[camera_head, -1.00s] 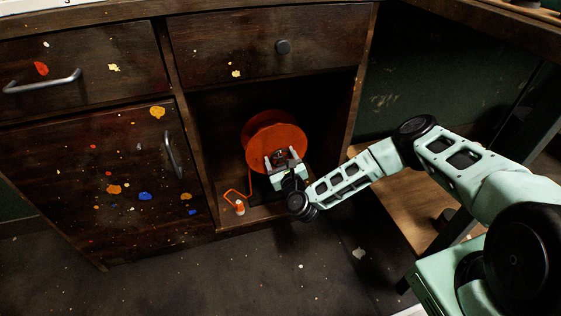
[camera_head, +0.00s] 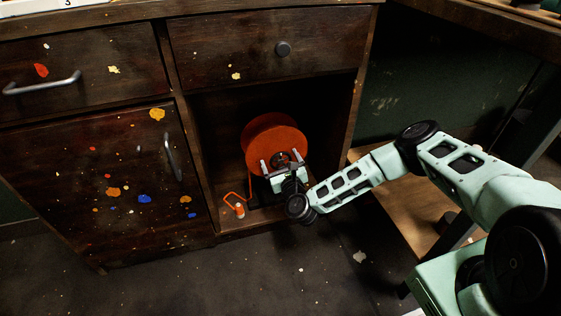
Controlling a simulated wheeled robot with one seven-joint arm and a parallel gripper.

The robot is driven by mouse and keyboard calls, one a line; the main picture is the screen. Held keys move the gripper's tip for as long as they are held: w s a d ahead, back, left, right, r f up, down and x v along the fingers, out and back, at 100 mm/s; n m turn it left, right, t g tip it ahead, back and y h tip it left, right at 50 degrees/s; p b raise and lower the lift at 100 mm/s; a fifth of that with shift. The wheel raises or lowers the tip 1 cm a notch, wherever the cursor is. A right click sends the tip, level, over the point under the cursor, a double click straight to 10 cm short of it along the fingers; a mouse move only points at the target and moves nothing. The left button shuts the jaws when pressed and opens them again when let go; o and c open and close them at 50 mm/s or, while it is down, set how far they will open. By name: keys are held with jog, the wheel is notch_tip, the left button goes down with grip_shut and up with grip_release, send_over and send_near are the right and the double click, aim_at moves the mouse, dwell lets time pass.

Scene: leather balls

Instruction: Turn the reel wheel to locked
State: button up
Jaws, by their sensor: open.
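The orange reel wheel (camera_head: 270,131) stands upright in the open compartment of the dark wooden cabinet. An orange cord or handle (camera_head: 227,197) runs from its lower left, with a small orange and white piece (camera_head: 239,210) on the compartment floor. My gripper (camera_head: 281,159) is open in front of the reel's hub, its two fingers spread on either side of the hub. I cannot tell whether the fingers touch the reel. The gripper hides the lower part of the reel's face. No lock marking is readable.
Cabinet walls (camera_head: 343,127) enclose the reel on both sides, and a drawer (camera_head: 275,45) with a round knob is above. A paint-spotted door (camera_head: 110,185) with a metal handle is at the left. Dark floor (camera_head: 285,270) lies clear in front.

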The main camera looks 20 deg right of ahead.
jog(key=shift+s, duration=0.1)
jog(key=s+p, duration=0.2)
jog(key=s, duration=0.5)
jog(key=shift+s, duration=0.2)
jog(key=s+a+r+n+g+y, duration=0.35)
jog(key=a+r+n+g, duration=0.35)
jog(key=n, duration=0.5)
jog(key=s+a+r+n+g+y, duration=0.2)
jog(key=a+r+n+g+y, duration=0.25)
jog(key=a+n, duration=0.6)
jog(key=s+d+r+n+g+h, duration=0.2)
jog(key=s+d+r+n, duration=0.2)
jog(key=s+r+n, duration=0.45)
jog(key=s+d+r+n+g+h, duration=0.25)
jog(key=s+r+n, duration=0.2)
jog(key=s, duration=0.65)
jog(key=s+d+r+n+g+h, duration=0.25)
jog(key=s+d+r+n, duration=0.35)
jog(key=s, duration=0.3)
notch_tip(320, 180, up, 35)
jog(key=a+p, duration=0.1)
jog(key=p, duration=3.4)
jog(key=shift+s+r, duration=0.2)
jog(key=shift+s, duration=0.1)
